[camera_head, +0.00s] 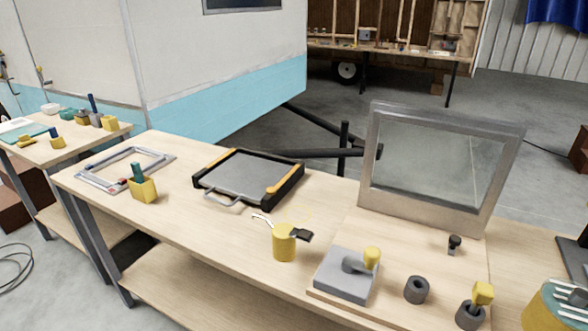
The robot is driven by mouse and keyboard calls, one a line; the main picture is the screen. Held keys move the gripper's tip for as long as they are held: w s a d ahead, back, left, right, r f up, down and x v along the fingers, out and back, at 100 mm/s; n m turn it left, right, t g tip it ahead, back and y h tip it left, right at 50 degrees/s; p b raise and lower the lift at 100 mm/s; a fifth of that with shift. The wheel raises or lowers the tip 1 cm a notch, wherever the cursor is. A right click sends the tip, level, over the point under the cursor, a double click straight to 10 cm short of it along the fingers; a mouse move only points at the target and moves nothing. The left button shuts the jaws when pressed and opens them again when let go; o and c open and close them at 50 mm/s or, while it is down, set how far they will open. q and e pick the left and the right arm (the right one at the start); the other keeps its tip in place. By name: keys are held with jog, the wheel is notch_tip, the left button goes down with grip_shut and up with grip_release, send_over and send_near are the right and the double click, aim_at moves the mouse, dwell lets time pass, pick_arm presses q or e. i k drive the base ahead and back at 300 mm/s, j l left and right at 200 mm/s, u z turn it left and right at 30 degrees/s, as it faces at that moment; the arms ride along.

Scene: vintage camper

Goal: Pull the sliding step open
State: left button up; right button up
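The sliding step looks like the grey plate (240,173) set in a black frame (292,189) with yellow side strips, lying on the wooden workbench left of the middle. A pale curved handle (222,199) sticks out from its near edge, toward the front of the bench. The plate lies within the frame, and I cannot tell exactly how far it is slid out. Neither of my grippers shows in this view, and nothing is touching the handle.
A metal frame (97,178) and yellow holder (143,190) stand left of the step. A yellow cup with tools (284,243) stands right of it, near the front edge. Farther right are a grey block (345,276) and a framed window (432,167). Bench (190,220) before the handle is clear.

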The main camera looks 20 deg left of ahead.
aim_at(247, 178)
jog(key=j+z, duration=0.15)
jog(key=j, duration=1.85)
